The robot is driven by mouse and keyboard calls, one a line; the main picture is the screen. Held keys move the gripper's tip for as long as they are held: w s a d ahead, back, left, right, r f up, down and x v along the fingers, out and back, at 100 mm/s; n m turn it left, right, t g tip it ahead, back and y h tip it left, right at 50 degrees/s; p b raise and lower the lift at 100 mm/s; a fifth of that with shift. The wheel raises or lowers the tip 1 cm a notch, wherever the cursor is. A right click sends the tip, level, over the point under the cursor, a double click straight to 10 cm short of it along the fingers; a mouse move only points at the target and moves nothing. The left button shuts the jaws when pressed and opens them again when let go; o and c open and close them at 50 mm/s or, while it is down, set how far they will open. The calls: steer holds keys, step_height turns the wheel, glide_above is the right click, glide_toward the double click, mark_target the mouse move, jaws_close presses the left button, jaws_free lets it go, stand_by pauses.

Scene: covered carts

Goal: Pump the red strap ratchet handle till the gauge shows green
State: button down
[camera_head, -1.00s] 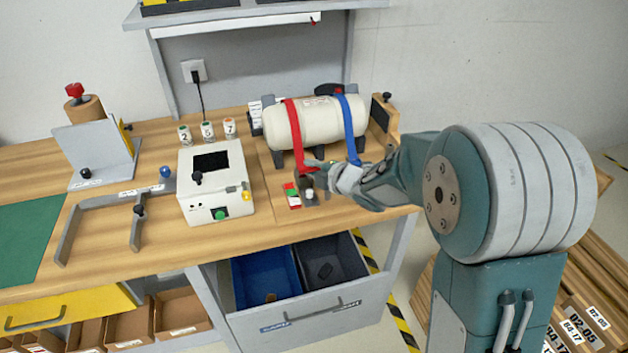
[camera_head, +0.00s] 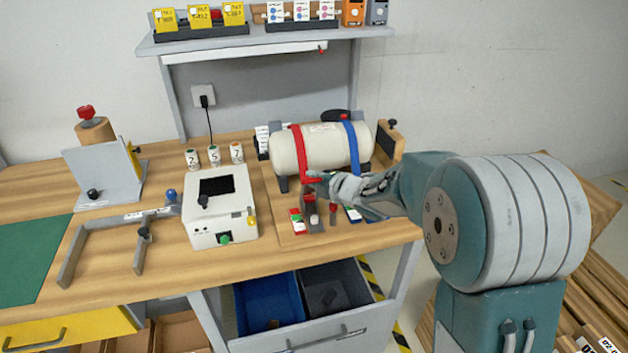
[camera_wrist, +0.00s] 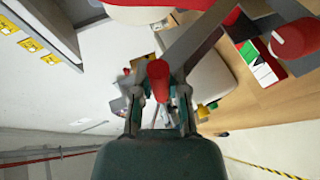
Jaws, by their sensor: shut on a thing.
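The red strap (camera_head: 299,150) runs over the left part of a cream tank (camera_head: 335,142) on the bench and down its front. My gripper (camera_head: 318,182) is in front of the tank, above the bench. In the wrist view my gripper (camera_wrist: 158,95) is shut on the red handle grip (camera_wrist: 157,75), at the end of a grey lever (camera_wrist: 200,35). A small red, white and green gauge (camera_head: 297,221) stands on the bench below my gripper; it also shows in the wrist view (camera_wrist: 258,65). Its reading is too small to tell.
A blue strap (camera_head: 353,146) crosses the tank's right part. A white box with a dark screen (camera_head: 217,208) stands left of the gauge. Another red knob (camera_wrist: 294,38) shows near the gauge in the wrist view. A shelf (camera_head: 265,37) hangs above the bench.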

steer(key=c, duration=0.9)
jaws_free()
steer(key=v, duration=1.2)
steer(key=shift+a, duration=0.1)
